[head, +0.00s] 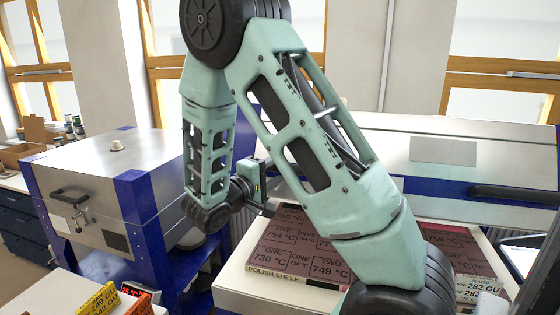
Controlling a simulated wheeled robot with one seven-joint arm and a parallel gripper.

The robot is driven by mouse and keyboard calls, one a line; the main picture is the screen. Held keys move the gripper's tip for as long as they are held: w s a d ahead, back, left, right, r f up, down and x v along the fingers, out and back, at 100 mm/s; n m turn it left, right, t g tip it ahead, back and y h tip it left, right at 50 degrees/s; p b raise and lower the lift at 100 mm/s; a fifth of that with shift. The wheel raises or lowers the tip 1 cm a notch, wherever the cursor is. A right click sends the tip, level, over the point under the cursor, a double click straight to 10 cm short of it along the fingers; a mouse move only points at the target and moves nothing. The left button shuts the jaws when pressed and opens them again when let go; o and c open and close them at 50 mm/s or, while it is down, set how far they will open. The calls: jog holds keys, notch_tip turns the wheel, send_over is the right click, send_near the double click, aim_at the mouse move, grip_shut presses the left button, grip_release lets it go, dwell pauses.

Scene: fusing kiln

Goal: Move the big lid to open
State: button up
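A wide metal kiln with a big pale lid (395,142) stands at the back right, behind my arm. The lid looks shut, above a blue band, though my arm hides part of its front. A long black bar handle (515,196) runs along the front at the right edge of the view. My gripper (264,195) is near the middle of the view, left of the big kiln's visible handle and apart from it. Its fingers are small and partly hidden, so I cannot tell their opening. I see nothing held in it.
A smaller metal kiln (95,165) with blue corners and a black handle stands at left, its lid shut. A white table (237,276) in front bears dark labelled tiles (285,255). Yellow and orange boxes (98,302) sit at lower left. A screen (522,259) is at right.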

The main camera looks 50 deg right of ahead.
jog(key=shift+d, duration=1.2)
